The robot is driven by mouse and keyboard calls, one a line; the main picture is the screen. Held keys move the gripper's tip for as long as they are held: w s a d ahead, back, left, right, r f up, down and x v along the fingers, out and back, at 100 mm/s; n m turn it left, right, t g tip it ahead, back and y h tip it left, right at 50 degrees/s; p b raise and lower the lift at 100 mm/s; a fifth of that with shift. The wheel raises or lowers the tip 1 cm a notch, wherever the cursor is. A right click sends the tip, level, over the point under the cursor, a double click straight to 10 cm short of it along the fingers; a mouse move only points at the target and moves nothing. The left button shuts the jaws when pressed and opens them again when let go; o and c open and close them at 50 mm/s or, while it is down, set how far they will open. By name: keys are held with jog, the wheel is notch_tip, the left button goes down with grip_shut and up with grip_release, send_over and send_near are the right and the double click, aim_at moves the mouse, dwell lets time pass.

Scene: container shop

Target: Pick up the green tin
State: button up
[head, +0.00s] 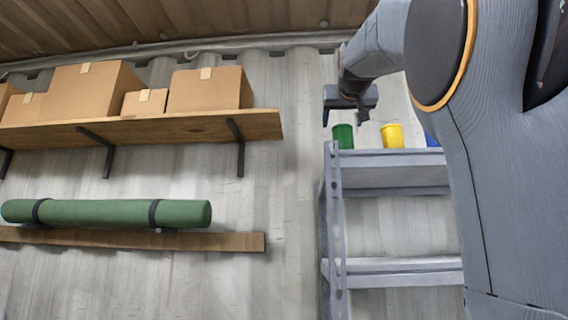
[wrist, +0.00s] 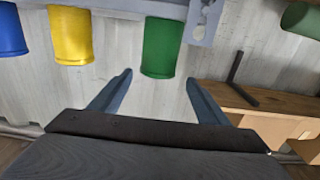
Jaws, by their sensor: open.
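The green tin (head: 343,136) stands upright at the left end of the top shelf of a grey metal rack. It also shows in the wrist view (wrist: 161,46), where the picture is upside down. My gripper (head: 345,117) is just above the green tin in the head view. In the wrist view my gripper (wrist: 159,78) is open and empty, with one finger on each side of the line to the tin's rim. The tin appears ahead of the fingertips, not between them. Nothing hides the tin in the wrist view.
A yellow tin (head: 392,136) and a blue tin (head: 431,140) stand in a row to the right on the grey rack (head: 395,172). A wall shelf (head: 180,128) with cardboard boxes (head: 208,89) and a lower shelf with a green roll (head: 110,213) are at left.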

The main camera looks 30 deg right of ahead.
aim_at(342, 129)
jog(key=shift+w+d+p, duration=0.45)
jog(key=shift+w+d, duration=0.05)
jog(key=shift+d, duration=0.1)
jog(key=shift+f+p+x, duration=0.1)
jog(key=shift+p+x, duration=0.6)
jog(key=shift+x, duration=0.3)
jog(key=shift+f+p+x, duration=0.15)
jog(key=shift+p+x, duration=0.5)
jog(key=shift+x, duration=0.4)
jog(key=c, duration=1.4)
jog(key=shift+o, duration=0.2)
